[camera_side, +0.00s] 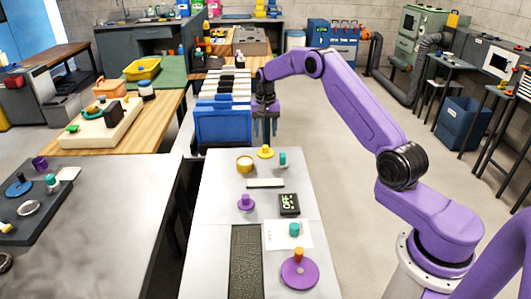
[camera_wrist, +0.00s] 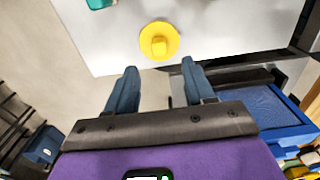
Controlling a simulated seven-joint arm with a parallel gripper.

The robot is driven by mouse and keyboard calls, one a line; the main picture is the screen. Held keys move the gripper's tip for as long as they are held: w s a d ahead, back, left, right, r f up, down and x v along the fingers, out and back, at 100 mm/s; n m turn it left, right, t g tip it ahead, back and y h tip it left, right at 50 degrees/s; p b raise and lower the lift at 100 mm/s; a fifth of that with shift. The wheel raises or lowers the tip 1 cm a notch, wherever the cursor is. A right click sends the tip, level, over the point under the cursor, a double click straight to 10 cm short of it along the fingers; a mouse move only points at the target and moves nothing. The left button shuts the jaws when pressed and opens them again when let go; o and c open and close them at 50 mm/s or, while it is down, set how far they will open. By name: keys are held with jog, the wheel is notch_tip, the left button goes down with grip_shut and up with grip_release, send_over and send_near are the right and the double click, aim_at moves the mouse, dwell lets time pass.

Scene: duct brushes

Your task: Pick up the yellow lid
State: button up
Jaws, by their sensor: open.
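The yellow lid (camera_side: 265,152) is a round disc with a raised knob, lying on the white table near its far end. In the wrist view the yellow lid (camera_wrist: 159,41) shows from above, ahead of my fingertips and roughly centred between them. My gripper (camera_side: 266,140) is above the far end of the table, pointing down and just beyond the lid. In the wrist view my gripper (camera_wrist: 159,70) has its two blue-grey fingers spread apart with nothing between them. The lid is not touched.
A teal piece (camera_side: 282,159) and a yellow-orange round container (camera_side: 244,164) stand close to the lid. A purple knobbed lid (camera_side: 246,202), a dark OFF box (camera_side: 289,204) and a purple disc (camera_side: 299,273) lie nearer. A blue bin (camera_side: 222,124) stands beyond the table end.

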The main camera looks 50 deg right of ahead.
aim_at(265, 146)
jog(key=shift+s+a+f, duration=0.1)
jog(key=shift+f, duration=1.35)
jog(key=shift+s+a+f, duration=0.1)
jog(key=shift+f, duration=1.35)
jog(key=shift+c, duration=0.3)
grip_shut()
